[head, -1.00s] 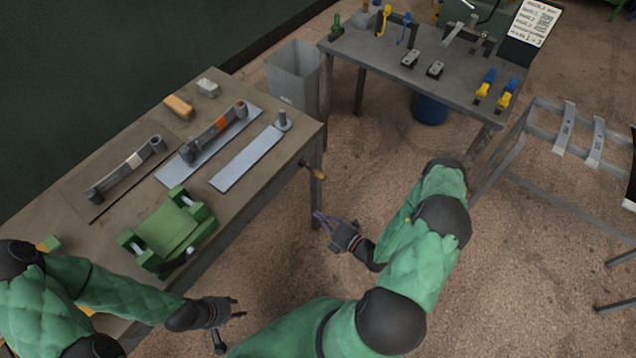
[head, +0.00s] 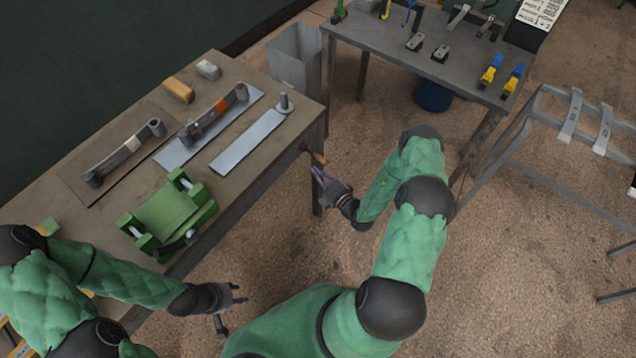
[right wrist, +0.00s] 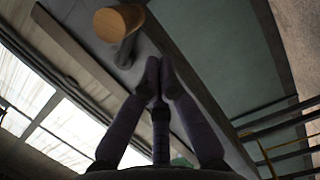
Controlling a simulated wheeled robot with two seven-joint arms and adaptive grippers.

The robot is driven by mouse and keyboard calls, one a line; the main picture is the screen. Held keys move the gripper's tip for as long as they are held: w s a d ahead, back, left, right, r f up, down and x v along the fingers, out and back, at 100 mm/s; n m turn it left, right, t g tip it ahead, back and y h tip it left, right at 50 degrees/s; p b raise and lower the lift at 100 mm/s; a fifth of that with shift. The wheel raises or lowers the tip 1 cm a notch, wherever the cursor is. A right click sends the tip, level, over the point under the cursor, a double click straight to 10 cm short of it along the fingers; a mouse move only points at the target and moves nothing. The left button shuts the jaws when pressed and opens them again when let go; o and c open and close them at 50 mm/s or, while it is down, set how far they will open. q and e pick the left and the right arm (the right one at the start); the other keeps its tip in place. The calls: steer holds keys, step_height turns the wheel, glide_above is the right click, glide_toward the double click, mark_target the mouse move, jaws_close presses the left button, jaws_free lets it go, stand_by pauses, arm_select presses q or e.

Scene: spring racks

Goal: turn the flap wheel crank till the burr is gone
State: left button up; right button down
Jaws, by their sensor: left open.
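The crank's wooden handle (head: 318,158) sticks out at the right end of the workbench, and it also shows in the right wrist view (right wrist: 118,22) on a grey arm. My right gripper (head: 318,174) is just below the handle, with its purple fingers pointing up toward it. In the right wrist view the fingertips (right wrist: 160,68) lie close together, apart from the handle, with nothing seen between them. How far they are open is unclear. My left gripper (head: 238,294) is open and empty at the bench's near edge. I cannot make out the flap wheel or a burr.
A green vise-like fixture (head: 168,212) stands near the bench front. Metal plates with spring parts (head: 208,122) lie behind it, with a tan block (head: 179,89) and grey block (head: 208,69). A grey bin (head: 295,55), second table (head: 400,62) and metal rack (head: 505,150) stand beyond.

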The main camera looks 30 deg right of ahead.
steer(key=shift+w+d+f, duration=0.1)
steer(key=shift+w+d, duration=0.25)
steer(key=shift+d, duration=0.5)
steer(key=shift+d, duration=0.1)
